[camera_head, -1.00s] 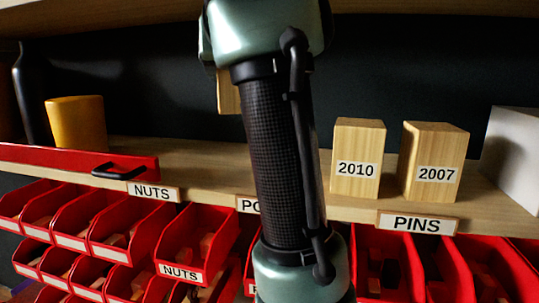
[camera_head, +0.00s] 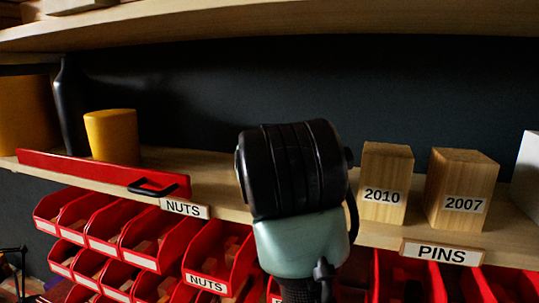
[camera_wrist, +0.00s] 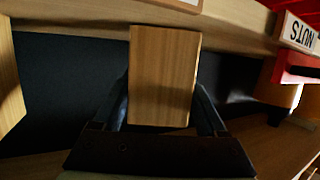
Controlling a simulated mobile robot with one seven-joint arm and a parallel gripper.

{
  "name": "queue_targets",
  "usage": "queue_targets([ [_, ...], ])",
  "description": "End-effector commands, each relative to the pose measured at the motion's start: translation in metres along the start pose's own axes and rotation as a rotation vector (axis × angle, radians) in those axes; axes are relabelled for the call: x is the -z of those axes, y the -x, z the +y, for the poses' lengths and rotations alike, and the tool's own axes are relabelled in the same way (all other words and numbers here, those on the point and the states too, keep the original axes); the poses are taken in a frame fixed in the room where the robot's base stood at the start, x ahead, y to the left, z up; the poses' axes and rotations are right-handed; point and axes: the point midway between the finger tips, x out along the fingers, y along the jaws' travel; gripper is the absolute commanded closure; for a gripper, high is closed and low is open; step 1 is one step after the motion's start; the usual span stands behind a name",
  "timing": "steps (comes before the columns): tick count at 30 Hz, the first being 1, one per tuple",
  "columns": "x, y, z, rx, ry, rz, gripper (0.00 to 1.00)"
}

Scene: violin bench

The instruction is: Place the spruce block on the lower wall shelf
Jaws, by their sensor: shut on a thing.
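In the wrist view, which is upside down, my gripper (camera_wrist: 163,122) is shut on a plain pale wood block (camera_wrist: 165,70), the spruce block, with a finger on each side. The block's far end overlaps the shelf board in that picture; whether it touches the board cannot be told. The lower wall shelf (camera_head: 229,198) runs across the head view above the red bins. It also shows along the top of the wrist view (camera_wrist: 100,20). In the head view my arm hides the gripper and block.
Blocks labelled 2010 (camera_head: 384,187) and 2007 (camera_head: 460,192) stand on the shelf at right. The upper shelf (camera_head: 280,22) hangs overhead. Red bins (camera_head: 215,255) hang below.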

Motion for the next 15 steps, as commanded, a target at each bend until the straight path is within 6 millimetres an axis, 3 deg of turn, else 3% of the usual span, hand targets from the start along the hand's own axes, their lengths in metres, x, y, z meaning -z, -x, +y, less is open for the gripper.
queue_targets([
  [7, -0.0026, -0.0008, 0.0, 0.0, 0.0, 0.001, 0.99],
  [8, -0.0032, -0.001, 0.0, 0.0, 0.0, 0.0, 0.24],
  [12, -0.0022, -0.0007, 0.0001, 0.0, 0.0, 0.0, 0.0],
  [15, -0.0022, -0.0007, 0.0001, 0.0, 0.0, 0.0, 0.0],
])
